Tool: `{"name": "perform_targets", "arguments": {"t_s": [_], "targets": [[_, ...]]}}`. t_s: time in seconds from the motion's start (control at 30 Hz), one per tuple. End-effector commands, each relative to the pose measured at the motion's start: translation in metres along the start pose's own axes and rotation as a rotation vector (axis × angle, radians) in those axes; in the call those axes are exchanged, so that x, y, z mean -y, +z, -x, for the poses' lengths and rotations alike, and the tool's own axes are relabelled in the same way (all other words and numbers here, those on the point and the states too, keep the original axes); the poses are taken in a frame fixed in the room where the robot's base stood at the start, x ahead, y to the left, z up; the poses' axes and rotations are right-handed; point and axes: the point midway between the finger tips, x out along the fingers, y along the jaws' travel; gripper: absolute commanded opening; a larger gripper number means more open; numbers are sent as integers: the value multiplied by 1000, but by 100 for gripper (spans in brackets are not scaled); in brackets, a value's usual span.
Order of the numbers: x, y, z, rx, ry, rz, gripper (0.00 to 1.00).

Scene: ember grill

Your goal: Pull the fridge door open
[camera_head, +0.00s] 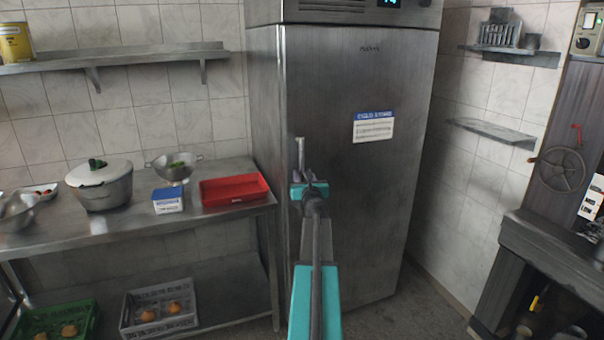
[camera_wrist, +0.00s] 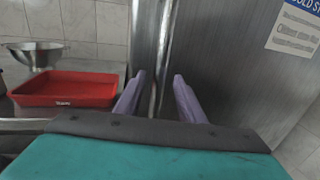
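The fridge (camera_head: 345,110) is a tall grey steel cabinet with its door (camera_head: 350,200) shut. A vertical bar handle (camera_head: 300,152) is on the left side of the door; its lower part is hidden behind my gripper (camera_head: 308,186). In the wrist view, my gripper (camera_wrist: 160,82) has its two purple fingers apart. The narrow handle (camera_wrist: 164,60) runs down between them, with gaps showing on both sides. Whether either finger touches the handle is unclear. The door (camera_wrist: 225,70) also fills the right of the wrist view.
A steel table (camera_head: 235,217) with a red tray (camera_head: 235,189), a lidded pot (camera_head: 104,186) and a blue-white box (camera_head: 168,200) stands left of the fridge. A dark workbench (camera_head: 560,255) is at the right. Floor (camera_head: 400,312) shows in front of the fridge.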

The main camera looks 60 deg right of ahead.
Motion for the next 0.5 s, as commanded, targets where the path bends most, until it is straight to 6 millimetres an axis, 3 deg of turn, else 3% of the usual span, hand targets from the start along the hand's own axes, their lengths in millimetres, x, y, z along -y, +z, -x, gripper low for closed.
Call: {"name": "perform_targets", "arguments": {"t_s": [0.2, 0.5], "targets": [[0, 0, -19, 0, 0, 0, 36], [0, 0, -29, 0, 0, 0, 36]]}}
